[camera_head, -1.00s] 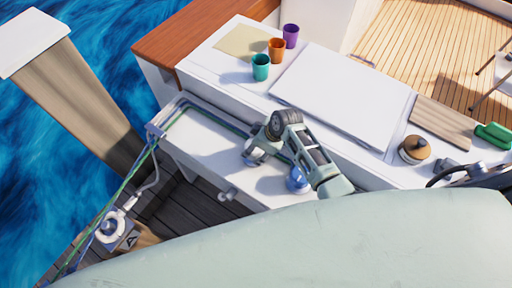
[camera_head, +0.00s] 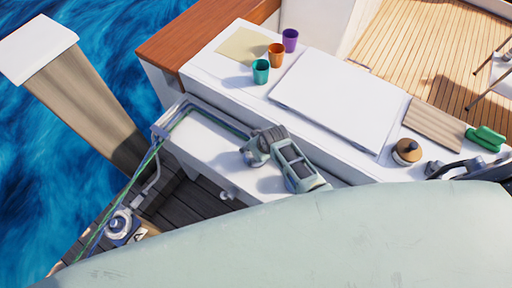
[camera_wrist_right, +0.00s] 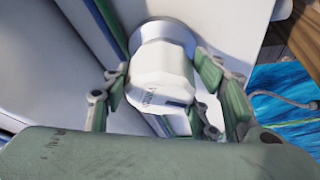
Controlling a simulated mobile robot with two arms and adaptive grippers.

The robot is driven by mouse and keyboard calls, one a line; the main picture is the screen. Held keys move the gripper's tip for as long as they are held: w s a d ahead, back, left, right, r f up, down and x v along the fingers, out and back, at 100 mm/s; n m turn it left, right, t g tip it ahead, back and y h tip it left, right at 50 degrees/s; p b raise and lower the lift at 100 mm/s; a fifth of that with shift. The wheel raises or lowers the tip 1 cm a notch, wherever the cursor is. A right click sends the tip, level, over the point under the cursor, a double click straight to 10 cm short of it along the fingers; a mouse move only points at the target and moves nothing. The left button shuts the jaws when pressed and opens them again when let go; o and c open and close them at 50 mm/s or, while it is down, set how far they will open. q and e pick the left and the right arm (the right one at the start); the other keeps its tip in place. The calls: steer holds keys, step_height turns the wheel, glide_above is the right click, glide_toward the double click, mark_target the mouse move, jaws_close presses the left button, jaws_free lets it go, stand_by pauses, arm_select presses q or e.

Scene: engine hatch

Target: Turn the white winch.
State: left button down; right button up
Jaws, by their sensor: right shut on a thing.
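The white winch (camera_wrist_right: 160,68) shows in the right wrist view as a pale faceted drum on a round grey base. It is mounted on a white surface. My right gripper (camera_wrist_right: 163,92) has one green finger on each side of the drum and is shut on it. In the head view my right gripper (camera_head: 256,152) is over the white side deck. There my own wrist hides the winch and the fingertips. My left gripper is in neither view.
Teal (camera_head: 261,71), orange (camera_head: 276,54) and purple (camera_head: 290,40) cups stand on the cabin top. A large pale surface fills the foreground.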

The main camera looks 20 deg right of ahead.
steer(key=shift+m+h+p, duration=0.3)
steer(key=shift+m+h, duration=0.1)
steer(key=shift+m, duration=0.5)
steer(key=o, duration=1.1)
steer(key=shift+o, duration=0.2)
steer(key=v, duration=1.2)
